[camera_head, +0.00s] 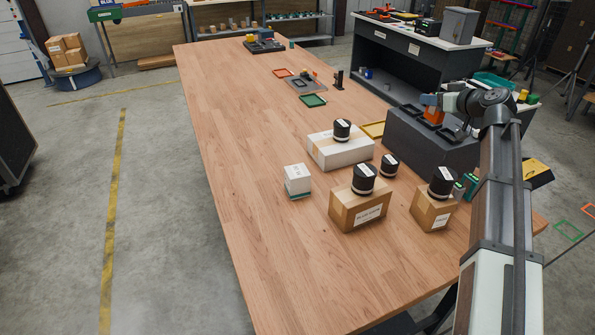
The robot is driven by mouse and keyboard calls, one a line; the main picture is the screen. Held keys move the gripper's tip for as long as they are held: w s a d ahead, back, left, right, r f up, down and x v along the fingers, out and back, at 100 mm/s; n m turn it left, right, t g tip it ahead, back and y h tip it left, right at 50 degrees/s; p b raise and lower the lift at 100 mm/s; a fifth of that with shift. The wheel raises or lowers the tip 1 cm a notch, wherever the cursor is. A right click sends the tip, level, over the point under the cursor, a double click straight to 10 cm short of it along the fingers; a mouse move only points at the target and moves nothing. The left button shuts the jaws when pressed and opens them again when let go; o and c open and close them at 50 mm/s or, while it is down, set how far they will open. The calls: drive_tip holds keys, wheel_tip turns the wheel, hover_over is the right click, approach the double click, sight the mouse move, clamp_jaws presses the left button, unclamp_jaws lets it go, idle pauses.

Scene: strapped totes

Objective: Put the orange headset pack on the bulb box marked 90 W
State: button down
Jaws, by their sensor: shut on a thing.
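My gripper (440,102) is at the upper right, seen small and partly hidden by my wrist. It is shut on the orange pack (432,115), which is at the top of a dark grey block with recesses (410,137); I cannot tell whether the pack touches it. The likely bulb boxes are a brown carton (357,212) in the middle front, a smaller brown carton (430,214) to its right, a long white carton (338,152) behind and a small white box (297,179) at left. Their print is too small to read, so I cannot tell which is marked 90 W.
Black round items with white labels stand on the long white carton (342,130), the brown cartons (364,178) (442,182) and the table (389,165). A green frame (313,101) lies farther back. The left of the wooden table (235,150) is clear.

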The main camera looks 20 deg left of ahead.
drive_tip(key=s+a, duration=0.4)
drive_tip(key=a, duration=0.5)
drive_tip(key=s+a, duration=0.4)
drive_tip(key=a, duration=0.6)
hover_over(295, 167)
drive_tip(key=shift+f, duration=6.75)
drive_tip(key=shift+f, duration=0.1)
drive_tip(key=c, duration=0.7)
unclamp_jaws()
drive_tip(key=v, duration=0.7)
drive_tip(key=shift+s+d+r, duration=0.2)
